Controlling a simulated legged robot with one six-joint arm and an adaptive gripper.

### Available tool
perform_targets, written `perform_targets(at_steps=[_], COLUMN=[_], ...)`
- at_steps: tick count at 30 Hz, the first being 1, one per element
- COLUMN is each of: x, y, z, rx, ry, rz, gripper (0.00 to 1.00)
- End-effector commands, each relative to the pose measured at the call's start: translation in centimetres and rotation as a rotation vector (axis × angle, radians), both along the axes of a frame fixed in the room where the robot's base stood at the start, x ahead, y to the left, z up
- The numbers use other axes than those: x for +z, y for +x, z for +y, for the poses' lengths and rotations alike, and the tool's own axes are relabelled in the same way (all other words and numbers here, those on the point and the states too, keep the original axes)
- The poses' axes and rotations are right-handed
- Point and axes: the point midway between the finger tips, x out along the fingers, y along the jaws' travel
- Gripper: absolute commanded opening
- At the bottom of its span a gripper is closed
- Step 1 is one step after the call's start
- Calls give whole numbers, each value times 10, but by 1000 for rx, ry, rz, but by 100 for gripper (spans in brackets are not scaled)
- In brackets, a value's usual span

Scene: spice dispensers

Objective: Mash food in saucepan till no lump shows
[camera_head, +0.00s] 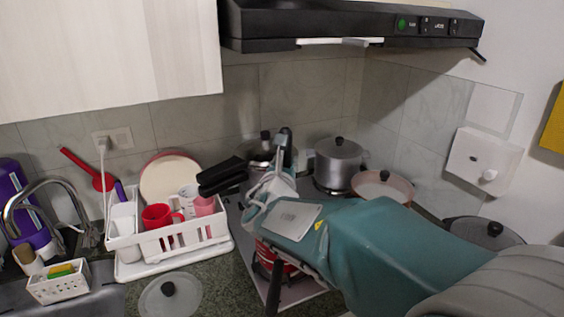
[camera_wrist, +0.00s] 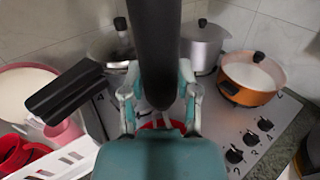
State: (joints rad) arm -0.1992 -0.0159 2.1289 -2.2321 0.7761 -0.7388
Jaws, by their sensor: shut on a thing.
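My gripper (camera_head: 270,182) is over the stove, shut on an upright black handle (camera_head: 286,140), which I take to be the masher's. In the wrist view the black handle (camera_wrist: 155,50) rises between the fingers of my gripper (camera_wrist: 160,92). A red pot (camera_head: 272,262) sits under my arm on the stove; a sliver of red (camera_wrist: 155,124) shows below the fingers in the wrist view. The food inside is hidden.
A lidded steel pot (camera_head: 340,165) and an orange-brown lidded pan (camera_wrist: 252,78) stand at the back and right. A white dish rack (camera_head: 175,240) with mugs stands left. A glass lid (camera_head: 170,297) lies on the counter. The range hood (camera_head: 350,28) hangs above.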

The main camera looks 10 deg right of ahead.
Motion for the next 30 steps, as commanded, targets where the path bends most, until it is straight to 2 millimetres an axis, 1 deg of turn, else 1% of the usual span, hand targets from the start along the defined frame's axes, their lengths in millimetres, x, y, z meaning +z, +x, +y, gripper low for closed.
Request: perform_targets(at_steps=[8, 21, 25, 30], x=[-23, -60, -67, -71], y=[0, 0, 0, 0], z=[2, 0, 2, 2], rx=[1, 0, 1, 1], ry=[-2, -1, -2, 0], rz=[2, 1, 1, -1], gripper=[0, 0, 0, 0])
